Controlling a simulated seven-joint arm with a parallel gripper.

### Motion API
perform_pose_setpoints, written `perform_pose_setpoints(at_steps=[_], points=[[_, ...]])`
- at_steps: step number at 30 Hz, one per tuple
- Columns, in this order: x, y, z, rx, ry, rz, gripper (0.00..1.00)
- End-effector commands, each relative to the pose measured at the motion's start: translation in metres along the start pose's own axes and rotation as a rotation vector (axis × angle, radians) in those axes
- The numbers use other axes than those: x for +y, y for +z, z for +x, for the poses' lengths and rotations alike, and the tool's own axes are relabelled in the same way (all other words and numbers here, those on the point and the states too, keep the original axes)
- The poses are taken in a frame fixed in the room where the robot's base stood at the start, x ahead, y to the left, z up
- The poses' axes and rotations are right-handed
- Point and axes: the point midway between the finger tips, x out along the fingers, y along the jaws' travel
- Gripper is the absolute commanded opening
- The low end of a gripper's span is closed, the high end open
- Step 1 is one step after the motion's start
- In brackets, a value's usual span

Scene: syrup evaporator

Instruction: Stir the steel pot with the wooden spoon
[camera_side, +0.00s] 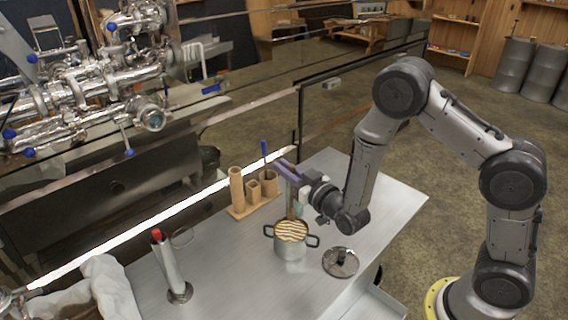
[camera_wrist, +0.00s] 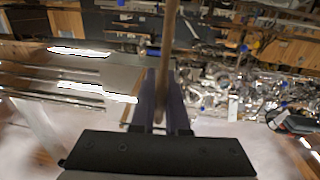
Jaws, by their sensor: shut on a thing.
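The steel pot (camera_side: 290,246) stands on the metal table with two black side handles, and a striped tan-and-brown surface fills its top. My gripper (camera_side: 285,170) is above the pot, its purple fingers shut on the wooden spoon (camera_side: 291,205). The spoon hangs close to upright, and its lower end meets the striped contents, so its tip is hidden. In the wrist view the spoon's handle (camera_wrist: 167,50) rises between the two purple fingers (camera_wrist: 160,112). The pot does not show in the wrist view.
A pot lid (camera_side: 341,262) lies right of the pot. Wooden cylinders on a base (camera_side: 240,208), one with a blue-handled tool, stand behind left. A steel cylinder with a red top (camera_side: 170,268) and a white cloth (camera_side: 100,290) are at left. The table's right part (camera_side: 385,205) is clear.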

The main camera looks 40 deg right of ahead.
Motion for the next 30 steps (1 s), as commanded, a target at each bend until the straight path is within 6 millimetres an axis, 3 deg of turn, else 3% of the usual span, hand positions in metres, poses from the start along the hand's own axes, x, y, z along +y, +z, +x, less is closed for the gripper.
perform_pose_setpoints(at_steps=[30], points=[[0.0, 0.066, 0.001, -0.002, 0.0, 0.0, 0.0]])
